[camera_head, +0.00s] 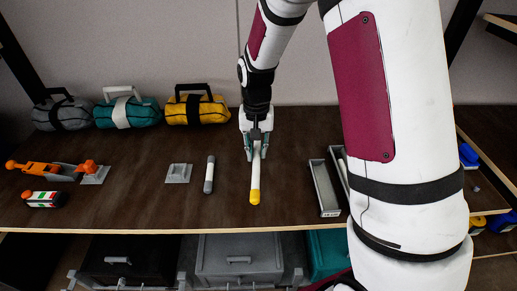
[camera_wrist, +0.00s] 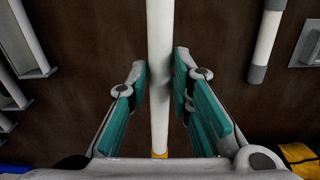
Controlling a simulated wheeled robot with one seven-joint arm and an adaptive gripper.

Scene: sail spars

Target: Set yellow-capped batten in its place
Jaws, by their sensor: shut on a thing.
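The yellow-capped batten (camera_head: 256,180) is a slim white rod with a yellow cap at its near end in the head view. My gripper (camera_head: 256,152) is shut on its far part, with the near part sticking out toward the table's front edge. In the wrist view, the batten (camera_wrist: 160,40) runs upright in the picture between the teal finger pads of my gripper (camera_wrist: 160,78). A yellow patch shows at its lower end there. Whether it touches the table is unclear. A long grey open tray (camera_head: 325,188) stands to its right, empty where visible.
A second tray (camera_head: 341,164) is partly behind my arm. Orange parts (camera_head: 45,170) and a striped block (camera_head: 44,199) lie far left. Bags, including a yellow one (camera_head: 197,107), line the back.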

